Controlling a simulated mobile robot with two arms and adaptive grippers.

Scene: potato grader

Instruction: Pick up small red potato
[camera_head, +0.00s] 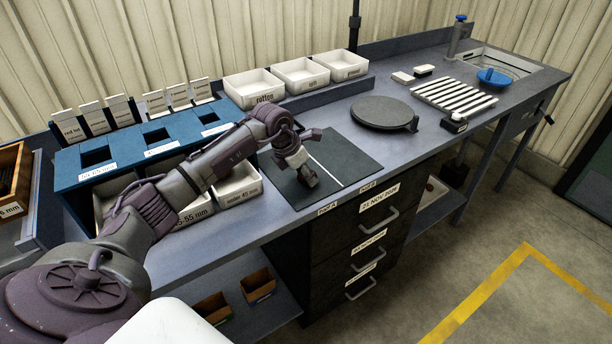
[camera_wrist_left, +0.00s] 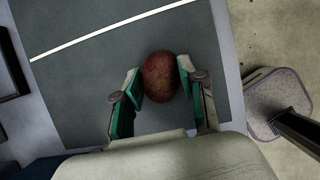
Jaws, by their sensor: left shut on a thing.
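The small red potato (camera_wrist_left: 160,76) shows in the left wrist view, a reddish-brown oval between the two green-lined fingers of my left gripper (camera_wrist_left: 160,84). The fingers touch it on both sides and are shut on it. In the head view my left gripper (camera_head: 306,178) is over the dark mat (camera_head: 352,160) with a white line across it, close to the bench's front edge. The potato is hidden behind the gripper there. I cannot tell whether the potato rests on the mat or is slightly above it. My right gripper is not in view.
A blue sizing box (camera_head: 75,178) with square holes stands left of the mat, with white bins (camera_head: 240,186) below it. White trays, one marked rotten (camera_head: 254,88), stand behind. A round dark plate (camera_head: 384,112) lies to the right. Drawers (camera_head: 360,235) are under the bench.

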